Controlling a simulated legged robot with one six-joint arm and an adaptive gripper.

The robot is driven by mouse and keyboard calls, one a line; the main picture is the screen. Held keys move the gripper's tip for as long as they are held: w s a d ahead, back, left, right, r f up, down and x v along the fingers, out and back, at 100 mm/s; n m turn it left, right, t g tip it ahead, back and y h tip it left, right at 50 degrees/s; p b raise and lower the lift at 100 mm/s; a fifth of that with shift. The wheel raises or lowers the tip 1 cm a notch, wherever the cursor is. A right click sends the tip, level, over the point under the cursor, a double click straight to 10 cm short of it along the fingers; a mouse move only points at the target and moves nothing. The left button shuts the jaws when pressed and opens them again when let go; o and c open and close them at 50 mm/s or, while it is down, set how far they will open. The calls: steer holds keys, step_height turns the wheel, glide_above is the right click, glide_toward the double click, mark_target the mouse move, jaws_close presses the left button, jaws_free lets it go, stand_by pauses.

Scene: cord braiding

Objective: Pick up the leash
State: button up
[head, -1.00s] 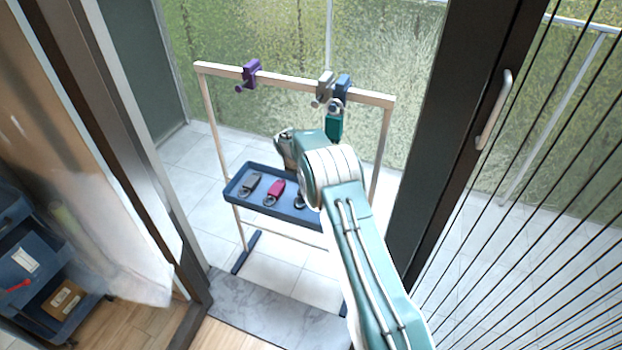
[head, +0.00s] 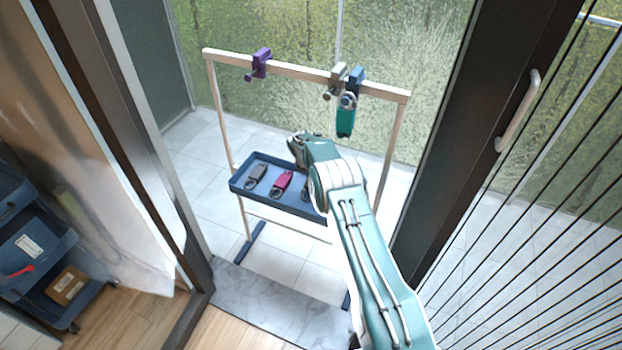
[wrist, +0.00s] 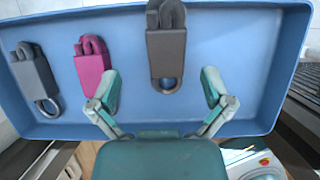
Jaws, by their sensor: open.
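A dark grey-brown leash (wrist: 166,55) lies folded in the tray, its metal ring toward me. In the wrist view my gripper (wrist: 160,90) is open, with one finger on each side of that ring and nothing held. In the head view my gripper (head: 298,146) is over the tray, and my arm hides most of this leash. A magenta leash (head: 282,183) and a grey leash (head: 257,174) lie to its left; they also show in the wrist view, magenta (wrist: 91,66) and grey (wrist: 35,72). A teal leash (head: 345,122) hangs from the rack's bar.
The blue tray (head: 238,184) sits on a wooden rack (head: 218,110). Purple (head: 261,62), grey (head: 337,75) and blue (head: 357,78) clamps are on its top bar. Door frames flank the opening. A blue cart (head: 30,245) stands at left.

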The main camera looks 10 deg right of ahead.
steer(key=x, duration=0.4)
steer(key=shift+s+d, duration=0.2)
steer(key=shift+d, duration=0.2)
steer(key=shift+w+d+f, duration=0.1)
steer(key=shift+w+f, duration=0.1)
steer(key=shift+f, duration=0.3)
steer(key=c, duration=1.3)
